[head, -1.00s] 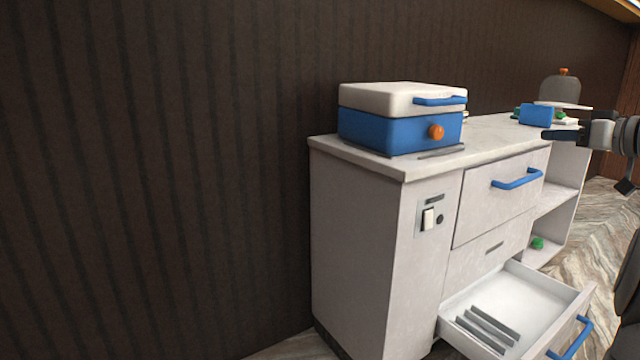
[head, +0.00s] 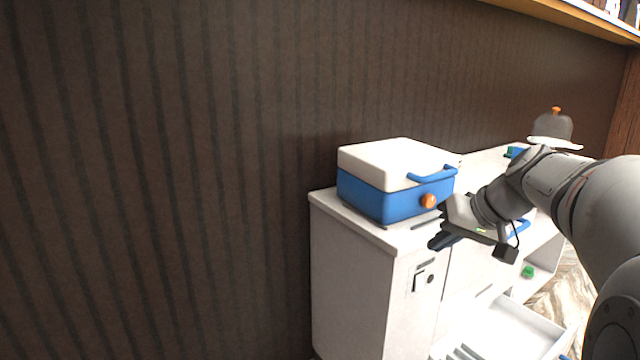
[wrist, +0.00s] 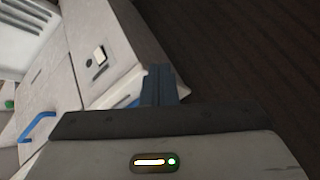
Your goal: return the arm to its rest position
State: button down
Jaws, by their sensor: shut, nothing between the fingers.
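My gripper (head: 437,242) is in the head view, in front of the counter's near corner, just below and right of the blue and white box. Its fingers are together and hold nothing. In the wrist view the shut fingers (wrist: 160,85) point toward the counter's end and the dark wall. My arm reaches in from the right edge of the head view, bent at the elbow, and hides part of the counter front and its upper drawer.
The blue and white box (head: 385,198) with an orange knob stands on the counter (head: 335,205). The lower drawer (head: 520,335) is open below my arm. A domed cover (head: 552,126) stands at the far end. The ribbed dark wall (head: 150,180) is at left.

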jog(key=s+a+r+g+h+p, duration=0.1)
jog(key=s+a+h+p, duration=0.1)
jog(key=s+p, duration=0.6)
jog(key=s+a+r+g+h+p, duration=0.2)
jog(key=s+a+p, duration=0.3)
jog(key=s+p, duration=0.4)
jog(key=s+h, duration=0.1)
jog(key=s, duration=0.2)
jog(key=shift+r, duration=0.2)
